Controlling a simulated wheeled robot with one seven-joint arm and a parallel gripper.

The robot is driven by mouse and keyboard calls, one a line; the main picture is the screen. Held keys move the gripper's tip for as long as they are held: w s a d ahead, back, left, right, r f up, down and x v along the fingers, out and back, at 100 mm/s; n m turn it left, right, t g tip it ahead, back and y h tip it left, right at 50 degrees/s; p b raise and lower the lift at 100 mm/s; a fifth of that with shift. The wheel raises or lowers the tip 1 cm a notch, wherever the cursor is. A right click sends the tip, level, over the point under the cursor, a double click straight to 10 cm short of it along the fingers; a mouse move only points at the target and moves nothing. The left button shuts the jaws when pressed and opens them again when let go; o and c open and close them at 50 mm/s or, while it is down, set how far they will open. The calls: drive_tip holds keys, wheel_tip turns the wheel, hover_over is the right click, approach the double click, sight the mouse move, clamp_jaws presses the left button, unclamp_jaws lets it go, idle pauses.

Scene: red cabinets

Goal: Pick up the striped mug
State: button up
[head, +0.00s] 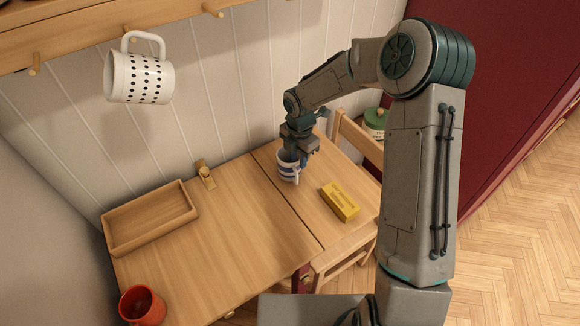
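The striped mug (288,171), white with blue bands, stands upright on the wooden table (238,222), right of the seam in its top. Its handle is on the right side, toward the camera. My gripper (296,155) points down right at the mug's rim, from above and behind. Its fingers overlap the mug's upper edge in the picture. The far finger and the inside of the mug are hidden, so I cannot tell whether the fingers are closed on the rim or only around it.
A yellow box (340,201) lies just right of the mug. An empty wooden tray (150,219) and an orange-red mug (142,305) are on the left. A dotted white mug (139,75) hangs from a peg. A wooden chair (357,140) and a green-lidded jar (375,122) are behind.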

drive_tip(key=shift+w+a+f+p, duration=0.1)
drive_tip(key=shift+f+p, duration=0.15)
drive_tip(key=shift+f, duration=1.35)
drive_tip(key=shift+w+a+f+p, duration=0.1)
drive_tip(key=shift+f+p, duration=0.1)
drive_tip(key=shift+f, duration=1.4)
clamp_jaws()
